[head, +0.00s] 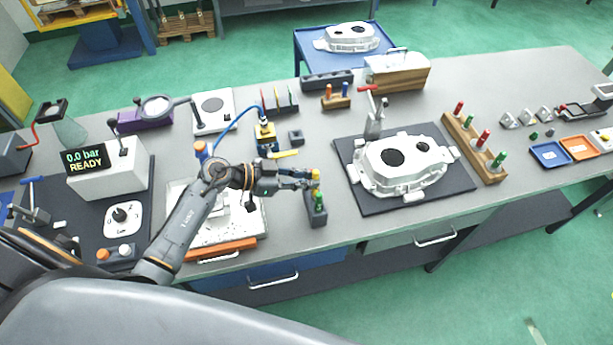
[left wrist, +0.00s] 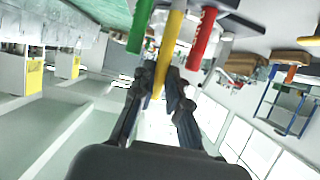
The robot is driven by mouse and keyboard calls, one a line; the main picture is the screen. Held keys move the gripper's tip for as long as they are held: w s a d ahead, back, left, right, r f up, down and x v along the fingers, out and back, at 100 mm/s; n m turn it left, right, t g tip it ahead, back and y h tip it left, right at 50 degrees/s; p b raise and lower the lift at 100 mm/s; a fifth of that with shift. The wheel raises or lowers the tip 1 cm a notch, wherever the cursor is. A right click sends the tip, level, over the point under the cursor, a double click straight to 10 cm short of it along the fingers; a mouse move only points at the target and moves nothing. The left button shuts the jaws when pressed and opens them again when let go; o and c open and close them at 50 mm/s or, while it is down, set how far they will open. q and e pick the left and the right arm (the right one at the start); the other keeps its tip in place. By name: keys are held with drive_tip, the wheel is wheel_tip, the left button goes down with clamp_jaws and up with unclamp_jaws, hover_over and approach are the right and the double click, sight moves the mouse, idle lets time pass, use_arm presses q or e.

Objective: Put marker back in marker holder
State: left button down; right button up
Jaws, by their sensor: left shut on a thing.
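My left gripper (head: 312,182) is shut on a yellow marker (head: 316,174), at the near edge of the bench. The dark marker holder (head: 316,218) stands just below the fingers, with a green marker (head: 319,200) upright in it. In the left wrist view the yellow marker (left wrist: 172,40) runs between my fingertips (left wrist: 162,85). A green marker (left wrist: 142,25) is on its left and a red marker (left wrist: 202,38) on its right. I cannot tell whether the yellow marker's far end is inside the holder. My right gripper is not in view.
A white casting (head: 402,165) lies on a dark mat (head: 455,182) right of the holder. A wooden rack (head: 462,130) with several coloured pegs stands beyond it. A yellow-and-black device (head: 265,137) with a blue hose is behind my gripper. Bare bench surface lies right of the holder.

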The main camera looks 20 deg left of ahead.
use_arm(q)
drive_tip(key=shift+f+b, duration=0.9)
drive_tip(key=shift+f, duration=1.35)
drive_tip(key=c, duration=1.3)
unclamp_jaws()
drive_tip(key=shift+r, duration=0.1)
drive_tip(key=shift+o, duration=0.2)
drive_tip(key=v, duration=1.2)
drive_tip(key=shift+s, duration=0.1)
